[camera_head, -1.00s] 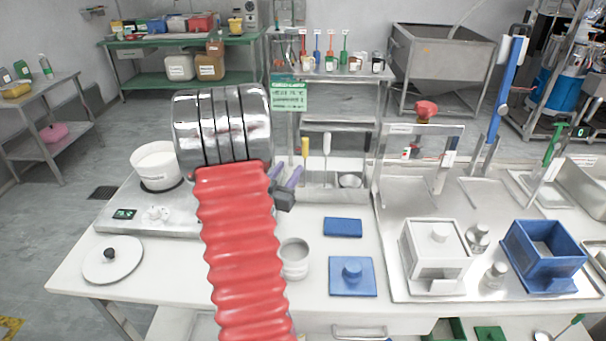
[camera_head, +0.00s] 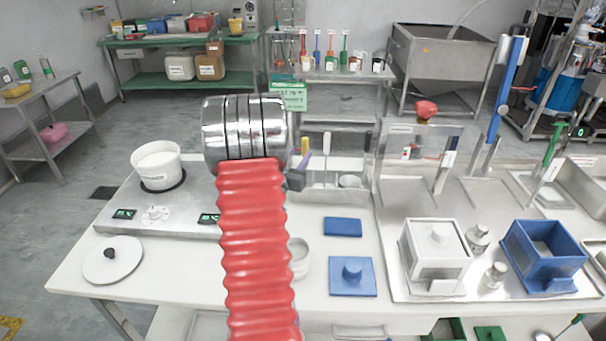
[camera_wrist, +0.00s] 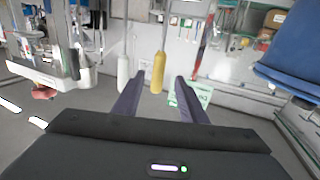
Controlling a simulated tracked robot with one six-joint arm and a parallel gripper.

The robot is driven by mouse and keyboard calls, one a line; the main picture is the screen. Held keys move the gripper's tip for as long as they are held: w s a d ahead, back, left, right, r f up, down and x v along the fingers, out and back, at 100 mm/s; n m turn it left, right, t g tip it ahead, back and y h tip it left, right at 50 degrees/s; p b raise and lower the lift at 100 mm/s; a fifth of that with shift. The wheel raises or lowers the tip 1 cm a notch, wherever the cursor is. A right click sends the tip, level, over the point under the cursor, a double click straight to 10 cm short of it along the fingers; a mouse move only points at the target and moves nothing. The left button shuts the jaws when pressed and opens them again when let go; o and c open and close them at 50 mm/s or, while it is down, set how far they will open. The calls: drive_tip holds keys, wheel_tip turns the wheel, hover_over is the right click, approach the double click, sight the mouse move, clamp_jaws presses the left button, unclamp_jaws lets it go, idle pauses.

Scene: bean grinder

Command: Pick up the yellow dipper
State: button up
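The yellow dipper (camera_head: 305,143) stands upright in the clear rack at the back of the table, and only its upper handle shows past my arm in the head view. My gripper (camera_head: 304,161) is at the rack, just in front of the handle. In the wrist view, the yellow handle (camera_wrist: 158,70) appears between the two purple fingers of my gripper (camera_wrist: 160,78). The fingers are apart, with gaps on both sides of the handle. The dipper's lower end is hidden in the head view.
A white-handled tool (camera_head: 327,144) stands close to the right of the dipper, and a black-handled one (camera_head: 367,142) is further right. The clear rack (camera_head: 340,182) surrounds them. A white tub (camera_head: 157,167) sits at left. Blue pieces (camera_head: 343,227) lie in front.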

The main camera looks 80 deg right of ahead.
sight(304, 150)
drive_tip(key=shift+s+d+f, duration=0.1)
drive_tip(key=shift+s+d, duration=0.1)
drive_tip(key=shift+d, duration=1.1)
drive_tip(key=shift+s+d+f, duration=0.1)
drive_tip(key=shift+s+d, duration=0.1)
drive_tip(key=shift+d, duration=1.1)
clamp_jaws()
